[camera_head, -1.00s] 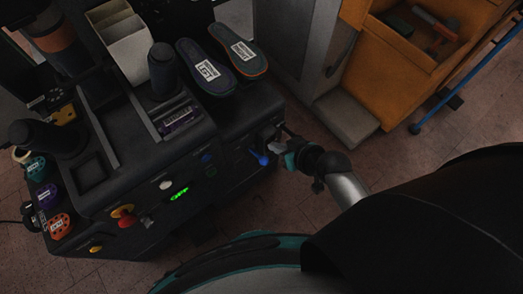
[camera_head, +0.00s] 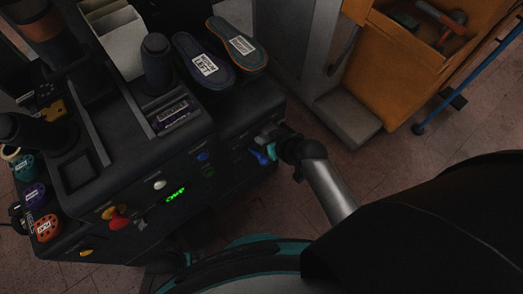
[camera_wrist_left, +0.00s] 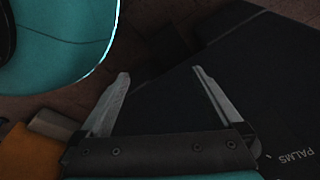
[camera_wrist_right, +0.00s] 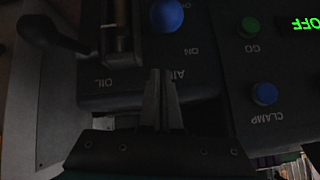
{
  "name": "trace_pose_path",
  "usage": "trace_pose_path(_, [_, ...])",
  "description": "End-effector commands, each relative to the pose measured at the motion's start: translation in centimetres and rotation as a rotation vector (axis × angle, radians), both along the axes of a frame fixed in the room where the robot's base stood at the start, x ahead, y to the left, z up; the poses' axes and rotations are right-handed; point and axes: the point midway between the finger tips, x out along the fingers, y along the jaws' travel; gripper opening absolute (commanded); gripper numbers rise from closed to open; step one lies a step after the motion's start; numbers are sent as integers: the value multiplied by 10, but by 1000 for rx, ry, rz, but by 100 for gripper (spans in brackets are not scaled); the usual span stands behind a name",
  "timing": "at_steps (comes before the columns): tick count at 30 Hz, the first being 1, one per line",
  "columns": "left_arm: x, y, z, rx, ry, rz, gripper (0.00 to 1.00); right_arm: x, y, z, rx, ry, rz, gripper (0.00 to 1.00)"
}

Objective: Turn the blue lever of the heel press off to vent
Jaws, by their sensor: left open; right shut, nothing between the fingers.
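The heel press (camera_head: 150,195) is a dark machine filling the left of the head view. Its blue lever (camera_head: 259,157) sticks out low on the right part of its front. The lever's round blue end (camera_wrist_right: 167,15) shows at the top of the right wrist view, by upside-down AIR and ON labels. My right gripper (camera_wrist_right: 160,95) is shut and empty, its tips just short of the lever end in that picture. In the head view it is close beside the lever; contact cannot be told. My left gripper (camera_wrist_left: 161,75) is open and empty, seen only in its wrist view.
A green display (camera_head: 175,195), small buttons and a red knob (camera_head: 118,223) are on the press front. Shoe soles (camera_head: 237,44) lie on top. An orange cabinet (camera_head: 400,60) stands at right.

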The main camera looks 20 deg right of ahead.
Motion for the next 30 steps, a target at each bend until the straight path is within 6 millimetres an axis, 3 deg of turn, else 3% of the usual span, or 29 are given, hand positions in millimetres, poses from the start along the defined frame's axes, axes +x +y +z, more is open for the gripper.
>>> trace_pose_path(7, [13,-11,14,-12,-4,2,100,13,6,-14,2,-2,0,0])
trace_pose_path(18, [27,-23,42,-25,-8,5,100,-4,6,-39,1,0,-1,0])
trace_pose_path(30, [32,-27,56,-30,-9,6,100,-10,6,-46,0,-1,-1,0])
